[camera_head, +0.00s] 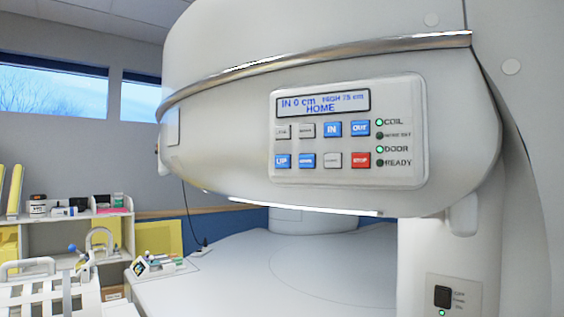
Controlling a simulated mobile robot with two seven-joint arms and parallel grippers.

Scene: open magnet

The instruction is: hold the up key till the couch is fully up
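The control panel (348,132) is on the curved front of the magnet's upper housing. Its blue UP key (283,161) is at the left of the lower row, with nothing touching it. The display (322,103) appears to read "IN 0 cm", "HIGH 75 cm" and "HOME". The COIL and DOOR lamps are green; the READY lamp looks dark. A wide white surface (290,268) lies under the housing; I cannot tell whether it is the couch. Neither of my grippers is in view.
A thick white column (446,252) with a small dark switch (442,297) stands at right. At left are a shelf (70,216) with bottles and boxes, and a white slatted frame (66,294). A small device (150,266) sits near the white surface's left edge. Space before the panel looks clear.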

